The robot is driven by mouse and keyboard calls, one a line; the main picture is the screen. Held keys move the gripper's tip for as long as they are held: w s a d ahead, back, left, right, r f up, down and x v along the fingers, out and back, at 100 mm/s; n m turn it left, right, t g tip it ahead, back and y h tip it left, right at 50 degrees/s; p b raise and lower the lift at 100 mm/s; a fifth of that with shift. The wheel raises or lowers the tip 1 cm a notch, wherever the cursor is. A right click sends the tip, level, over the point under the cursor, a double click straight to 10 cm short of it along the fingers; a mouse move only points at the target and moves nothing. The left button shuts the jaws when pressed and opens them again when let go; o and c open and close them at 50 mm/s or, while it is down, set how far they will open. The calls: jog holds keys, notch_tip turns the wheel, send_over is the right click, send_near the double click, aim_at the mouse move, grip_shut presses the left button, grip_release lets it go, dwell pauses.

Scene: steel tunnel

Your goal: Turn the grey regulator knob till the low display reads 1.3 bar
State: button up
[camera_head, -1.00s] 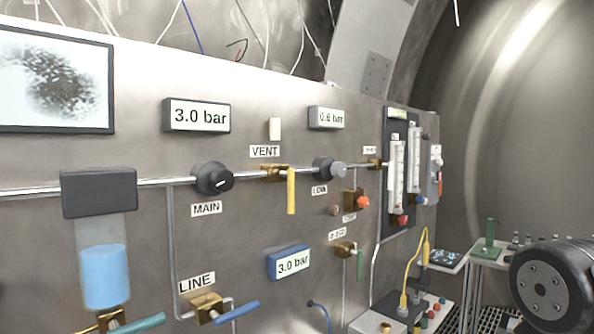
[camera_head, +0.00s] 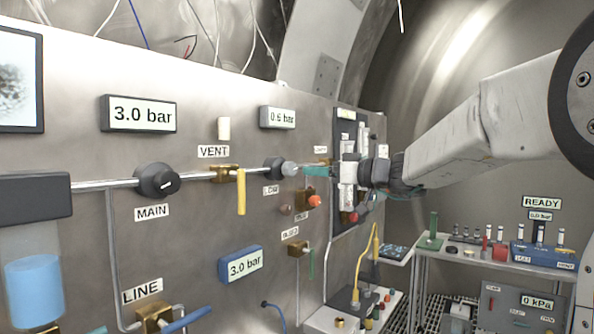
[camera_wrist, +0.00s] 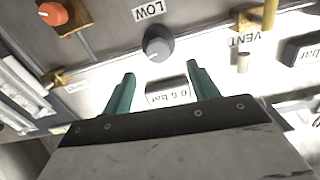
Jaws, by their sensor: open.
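The grey regulator knob (camera_head: 290,168) labelled LOW sits on the pipe along the panel. In the wrist view the knob (camera_wrist: 158,48) lies just beyond the fingertips, roughly centred between them, apart from both. The low display (camera_head: 278,117) above it reads 0.6 bar; it shows upside down between the fingers in the wrist view (camera_wrist: 168,93). My gripper (camera_head: 308,170) is open and empty, with green fingers, pointing at the knob from the right. In the wrist view both fingers of my gripper (camera_wrist: 161,70) are apart.
The yellow VENT handle (camera_head: 241,190) and black MAIN knob (camera_head: 157,181) are left of the grey knob. An orange knob (camera_head: 314,201) sits close below right. The flowmeter board (camera_head: 345,125) stands behind my wrist. The MAIN display (camera_head: 139,114) reads 3.0 bar.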

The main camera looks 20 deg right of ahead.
aim_at(293, 169)
jog(key=x, duration=0.7)
jog(key=shift+w+a+r, duration=0.1)
jog(key=shift+w+r, duration=0.05)
jog(key=shift+w, duration=0.25)
jog(key=c, duration=1)
